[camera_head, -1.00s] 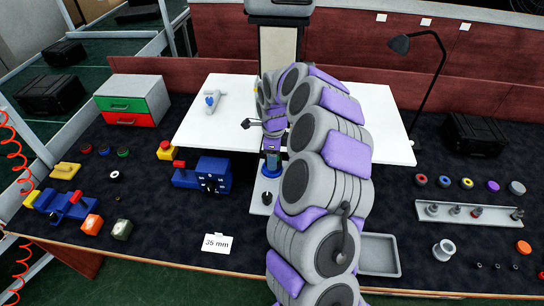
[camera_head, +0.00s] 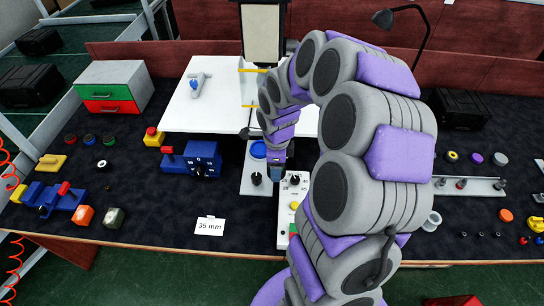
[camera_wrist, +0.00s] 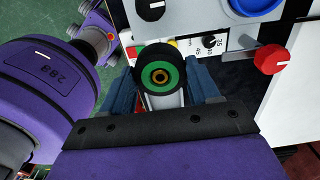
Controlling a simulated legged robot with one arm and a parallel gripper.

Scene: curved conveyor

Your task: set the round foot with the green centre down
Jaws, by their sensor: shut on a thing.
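In the wrist view, the round foot with the green centre (camera_wrist: 161,72) is a black-rimmed disc with a green ring and a brassy middle. My gripper (camera_wrist: 163,88) is shut on it, with a blue finger on each side. A pale strip shows just below it. In the head view my gripper (camera_head: 277,165) hangs over the bench in front of the white board, right of a blue round dish. The foot cannot be made out there. What lies directly under the foot is hidden.
A white control panel (camera_head: 293,190) with a knob and buttons stands beside my gripper. The blue dish (camera_head: 258,150) and a black knob (camera_head: 256,178) are on a grey plate. A blue box (camera_head: 201,160) and a 35 mm card (camera_head: 210,226) lie left.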

